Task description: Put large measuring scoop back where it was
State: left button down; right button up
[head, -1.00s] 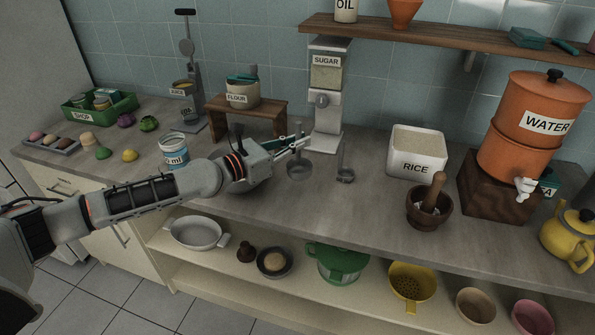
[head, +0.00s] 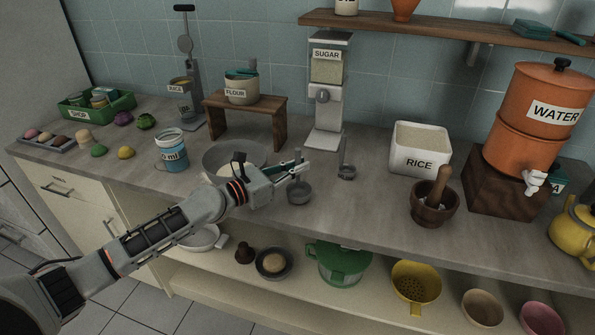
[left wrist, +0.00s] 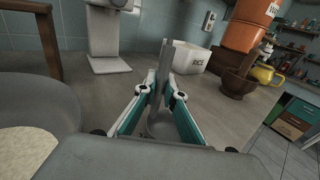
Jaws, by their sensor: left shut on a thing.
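The large measuring scoop (head: 299,192) is a grey metal cup with an upright handle. It hangs cup-down from my left gripper (head: 300,168), over the counter right of the mixing bowl. In the left wrist view my left gripper (left wrist: 164,95) is shut on the scoop's handle (left wrist: 165,62), with the cup (left wrist: 162,125) between and below the fingers. I cannot tell whether the cup touches the counter. A smaller scoop (head: 346,172) stands on the counter to its right, in front of the sugar dispenser (head: 326,95). My right gripper is not in view.
The grey bowl (head: 212,153) with pale contents is left of my gripper, partly hidden by my arm. The rice bin (head: 419,163), mortar (head: 430,217) and water crock (head: 530,155) stand to the right. Bare counter (head: 350,208) lies in front of the small scoop.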

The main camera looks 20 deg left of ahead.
pick_arm(q)
jog(key=shift+r, duration=0.15)
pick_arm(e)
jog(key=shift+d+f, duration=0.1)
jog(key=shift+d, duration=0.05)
pick_arm(q)
jog(key=shift+f, duration=0.2)
jog(key=c, duration=2.1)
grip_release()
jog(key=shift+c, duration=0.2)
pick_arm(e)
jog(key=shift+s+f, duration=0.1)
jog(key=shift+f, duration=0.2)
pick_arm(q)
jog(key=shift+r, duration=0.25)
jog(key=v, duration=0.3)
jog(key=b+v, duration=0.1)
jog(key=v, duration=0.3)
jog(key=b+v, duration=0.1)
jog(key=v, duration=0.2)
jog(key=shift+s+a+f, duration=0.1)
jog(key=shift+s+f, duration=0.05)
jog(key=shift+f, duration=0.1)
jog(key=shift+v, duration=0.85)
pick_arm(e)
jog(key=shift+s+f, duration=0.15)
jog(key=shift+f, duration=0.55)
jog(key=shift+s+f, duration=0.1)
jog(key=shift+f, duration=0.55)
